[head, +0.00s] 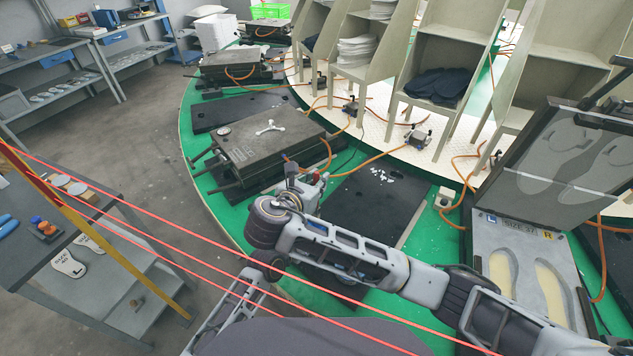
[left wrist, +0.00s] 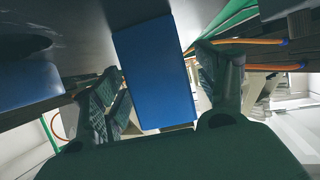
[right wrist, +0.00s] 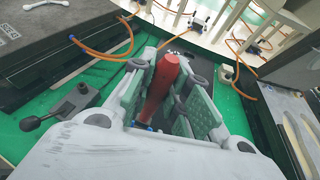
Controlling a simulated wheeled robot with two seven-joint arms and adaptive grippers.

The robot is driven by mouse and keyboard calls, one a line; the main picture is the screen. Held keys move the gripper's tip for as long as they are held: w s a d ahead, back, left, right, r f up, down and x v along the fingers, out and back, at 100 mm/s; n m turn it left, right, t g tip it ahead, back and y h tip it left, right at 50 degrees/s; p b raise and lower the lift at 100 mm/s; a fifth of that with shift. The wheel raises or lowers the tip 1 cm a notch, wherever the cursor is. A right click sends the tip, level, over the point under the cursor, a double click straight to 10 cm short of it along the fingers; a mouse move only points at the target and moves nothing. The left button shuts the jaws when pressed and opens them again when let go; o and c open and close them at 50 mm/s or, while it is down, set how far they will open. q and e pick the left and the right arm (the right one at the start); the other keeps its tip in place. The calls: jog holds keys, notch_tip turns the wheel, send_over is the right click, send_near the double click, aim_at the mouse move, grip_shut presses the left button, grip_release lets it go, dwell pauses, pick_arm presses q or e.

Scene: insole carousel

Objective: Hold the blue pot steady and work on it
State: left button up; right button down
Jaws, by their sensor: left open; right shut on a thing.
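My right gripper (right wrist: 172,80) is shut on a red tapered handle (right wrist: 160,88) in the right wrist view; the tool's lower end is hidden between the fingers. In the head view my right gripper (head: 305,188) is over the green platform, just right of a closed grey mould. My left gripper (left wrist: 160,75) is open in the left wrist view. A flat-faced blue block-like thing (left wrist: 155,70) lies between and beyond its fingers; I cannot tell whether they touch it or whether it is a pot. My left gripper is not clearly visible in the head view. No blue pot is recognisable there.
The closed mould (head: 255,150) carries a white three-armed piece (head: 270,127). A black plate (head: 375,215) with white scraps lies right of it. An open mould (head: 530,265) stands far right. Orange hoses (head: 365,165) cross the platform. A workbench (head: 60,245) is at left.

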pick_arm(q)
jog(key=shift+s+a, duration=0.1)
jog(key=shift+a, duration=0.05)
jog(key=v, duration=1.1)
jog(key=shift+s+a+r, duration=0.15)
jog(key=shift+s+a, duration=0.1)
jog(key=shift+s, duration=0.1)
dwell(0.7)
